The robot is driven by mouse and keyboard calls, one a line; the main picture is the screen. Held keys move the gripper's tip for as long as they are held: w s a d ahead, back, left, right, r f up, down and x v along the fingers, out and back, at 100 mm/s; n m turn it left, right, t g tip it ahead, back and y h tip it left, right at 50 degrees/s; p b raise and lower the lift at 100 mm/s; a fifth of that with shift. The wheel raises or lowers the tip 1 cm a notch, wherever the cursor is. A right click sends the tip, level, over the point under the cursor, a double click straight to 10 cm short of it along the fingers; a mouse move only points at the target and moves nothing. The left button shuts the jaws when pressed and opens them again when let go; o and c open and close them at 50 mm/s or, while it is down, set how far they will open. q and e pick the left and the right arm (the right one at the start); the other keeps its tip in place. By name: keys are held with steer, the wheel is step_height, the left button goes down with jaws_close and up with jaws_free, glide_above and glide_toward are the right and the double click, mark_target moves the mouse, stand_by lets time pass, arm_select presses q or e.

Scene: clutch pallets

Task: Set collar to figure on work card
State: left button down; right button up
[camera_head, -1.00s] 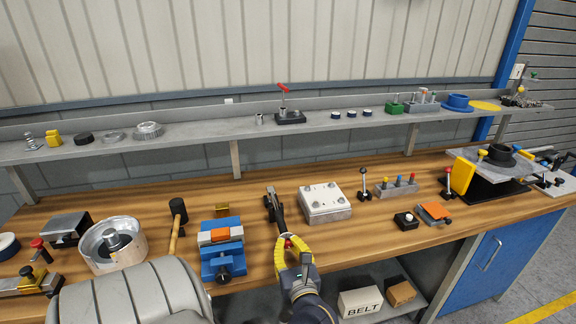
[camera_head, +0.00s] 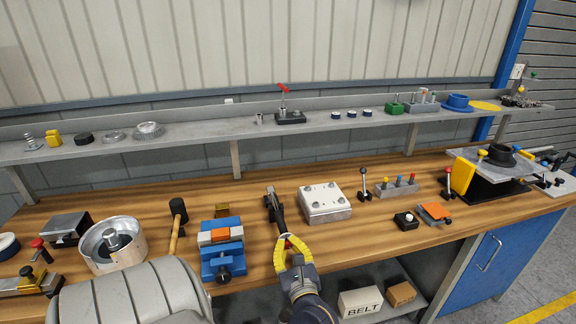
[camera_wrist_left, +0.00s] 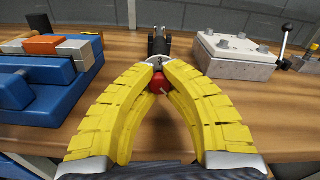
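A dark metal tool (camera_head: 273,207) lies on the bench, pointing away from me. In the left wrist view its near end carries a pale collar (camera_wrist_left: 158,62) with a figure that looks like 3, and a red knob (camera_wrist_left: 157,81) in front. My left gripper (camera_head: 284,240) has yellow ribbed fingers; their tips (camera_wrist_left: 159,66) close in on both sides of the collar and seem to touch it. The fingers hide the collar's sides. I cannot make out a work card in these views. My right gripper is not in view.
A blue vise (camera_head: 222,262) stands left of the gripper, beside a mallet (camera_head: 178,222). A grey bolted block (camera_head: 324,204) is to the right. A grey seat back (camera_head: 130,295) fills the lower left. Bare wood lies between vise and tool.

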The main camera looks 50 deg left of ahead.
arm_select(q)
steer(key=n, duration=1.4)
steer(key=shift+n, duration=0.3)
steer(key=n, duration=0.3)
steer(key=shift+r+n, duration=0.1)
steer(key=shift+n, duration=0.2)
steer(key=n, duration=0.3)
steer(key=shift+n, duration=0.3)
steer(key=n, duration=0.5)
steer(key=shift+n, duration=0.7)
